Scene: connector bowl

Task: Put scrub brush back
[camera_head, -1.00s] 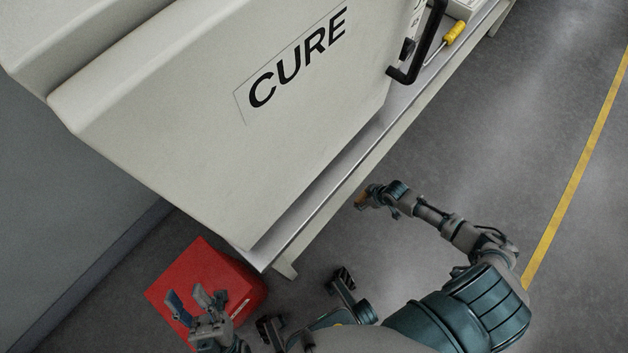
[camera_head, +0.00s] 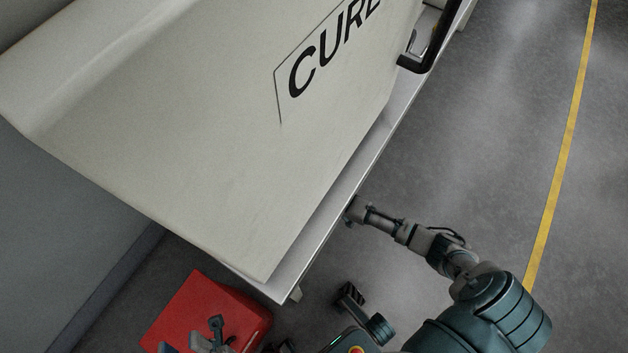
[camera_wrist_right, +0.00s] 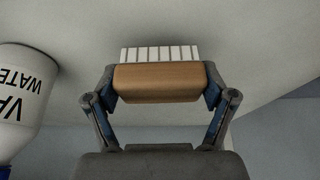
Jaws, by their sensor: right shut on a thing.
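The scrub brush (camera_wrist_right: 157,83) shows in the right wrist view, a wooden block with a row of white bristles along its upper side. My right gripper (camera_wrist_right: 160,90) is shut on the block, one finger at each end. The bristles are close to a pale surface; I cannot tell whether they touch it. In the head view my right gripper (camera_head: 353,211) is at the edge of the bench, and the brush cannot be made out there. My left gripper (camera_head: 193,340) is open and empty over the red box, partly cut off by the bottom edge.
A large pale machine marked CURE (camera_head: 220,150) stands on a bench with a metal edge (camera_head: 335,215). A black handle (camera_head: 420,62) sticks out at its right. A red box (camera_head: 195,305) is on the floor. A white bottle (camera_wrist_right: 22,95) is left in the wrist view. Floor at right is clear.

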